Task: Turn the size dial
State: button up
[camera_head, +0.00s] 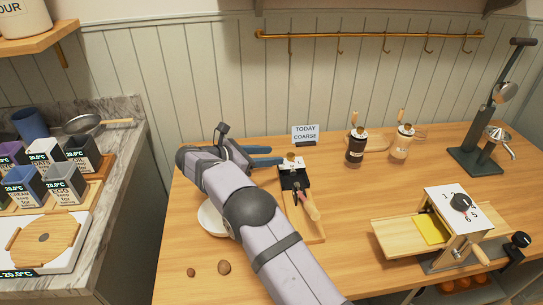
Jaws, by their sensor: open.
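A small black device with a white marked face and a dark knob (291,160) stands mid-table on a wooden board; its markings are too small to read. My gripper (277,155) reaches in from the left with two blue fingers, open and apart, tips close to the left of that white face; I cannot tell whether they touch it. A larger black dial (461,202) sits on a white numbered panel at the right, well away from my gripper. A sign (305,133) behind reads "TODAY COARSE".
A wooden-handled tool (306,204) lies on the board. A white plate (212,220) is partly hidden by my arm. Two brown nuts (224,267) lie at the front. Bare table lies between.

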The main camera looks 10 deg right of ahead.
jog(key=shift+d+b, duration=0.1)
jog(key=shift+b, duration=0.2)
jog(key=s+d+r+t+b, duration=0.1)
jog(key=s+d+r+b, duration=0.3)
jog(key=r, duration=0.4)
jog(key=n+t+y, duration=0.2)
jog(key=n, duration=0.2)
send_near(290, 155)
jog(key=d, duration=0.1)
jog(key=s+d+r, duration=0.1)
jog(key=s+d, duration=0.1)
jog(key=shift+d+r, duration=0.2)
jog(key=shift+d, duration=0.1)
jog(key=shift+n+t+y, duration=0.3)
jog(key=shift+t+y, duration=0.3)
jog(key=shift+y, duration=0.1)
jog(key=shift+w+d+f+p, duration=0.15)
jog(key=shift+w+d+f, duration=0.25)
jog(key=shift+w+f, duration=0.55)
jog(key=shift+w+d+f+p, duration=0.1)
jog(key=shift+w+d+f, duration=0.4)
jog(key=shift+w, duration=0.8)
jog(key=shift+w+d+f+p, duration=0.15)
jog(key=shift+w+d+f, duration=0.15)
jog(key=shift+w+f, duration=0.65)
jog(key=shift+w+r, duration=0.15)
jog(key=shift+r, duration=0.05)
